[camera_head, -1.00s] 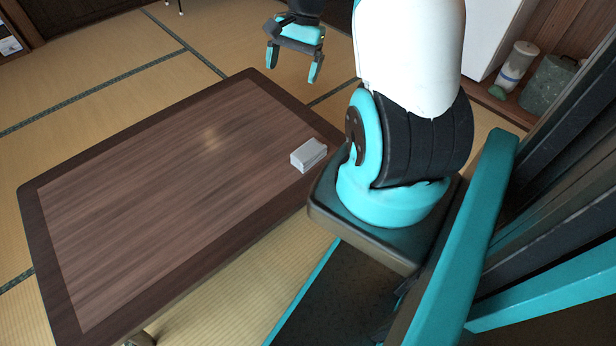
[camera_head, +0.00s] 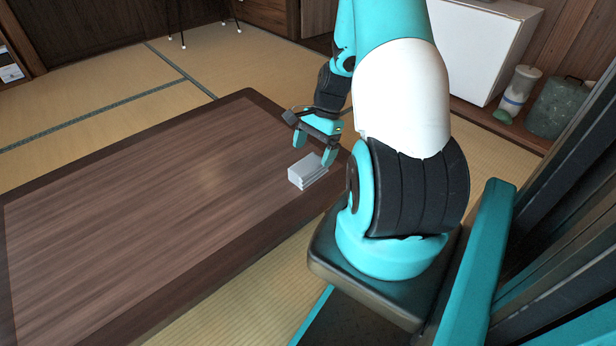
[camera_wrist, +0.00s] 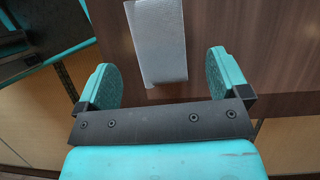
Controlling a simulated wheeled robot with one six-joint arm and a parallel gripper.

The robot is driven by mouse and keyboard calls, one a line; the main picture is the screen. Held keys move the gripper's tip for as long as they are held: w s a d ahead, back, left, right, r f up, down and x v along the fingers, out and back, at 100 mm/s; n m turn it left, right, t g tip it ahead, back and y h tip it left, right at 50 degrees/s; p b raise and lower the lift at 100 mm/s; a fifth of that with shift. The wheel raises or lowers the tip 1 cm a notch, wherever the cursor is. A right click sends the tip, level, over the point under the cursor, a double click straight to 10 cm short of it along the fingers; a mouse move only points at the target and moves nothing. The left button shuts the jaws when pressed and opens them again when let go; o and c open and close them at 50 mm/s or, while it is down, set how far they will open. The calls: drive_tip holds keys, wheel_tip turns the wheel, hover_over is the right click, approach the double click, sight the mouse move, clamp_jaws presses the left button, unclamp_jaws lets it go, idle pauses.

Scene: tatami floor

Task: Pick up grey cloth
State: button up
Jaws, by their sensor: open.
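The grey cloth (camera_head: 307,171) is a small folded, light grey block lying on the low wooden table near its right edge. In the wrist view the cloth (camera_wrist: 158,42) lies ahead of my gripper, in line with the gap between the fingers. My gripper (camera_head: 313,154) is open and empty, just behind the cloth in the head view, with its fingers pointing down. In the wrist view the two teal fingers of my gripper (camera_wrist: 162,80) stand wide apart, one to each side of the cloth's near end. I cannot tell the exact height between them.
The low wooden table (camera_head: 130,225) has a dark border, and its top is otherwise bare. Tatami floor (camera_head: 100,95) surrounds it. A white cabinet (camera_head: 475,50), a pale bottle (camera_head: 518,92) and a green container (camera_head: 562,108) stand at the back right.

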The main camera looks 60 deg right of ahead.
sight(309, 163)
drive_tip(key=b+x, duration=0.4)
drive_tip(key=x, duration=0.1)
drive_tip(key=shift+f, duration=0.4)
drive_tip(key=shift+r, duration=0.1)
drive_tip(key=shift+f+p, duration=0.25)
drive_tip(key=shift+p, duration=0.05)
drive_tip(key=c, duration=1)
drive_tip(key=shift+r, duration=0.1)
drive_tip(key=shift+r, duration=0.3)
wheel_tip(309, 163, up, 20)
drive_tip(key=p, duration=1)
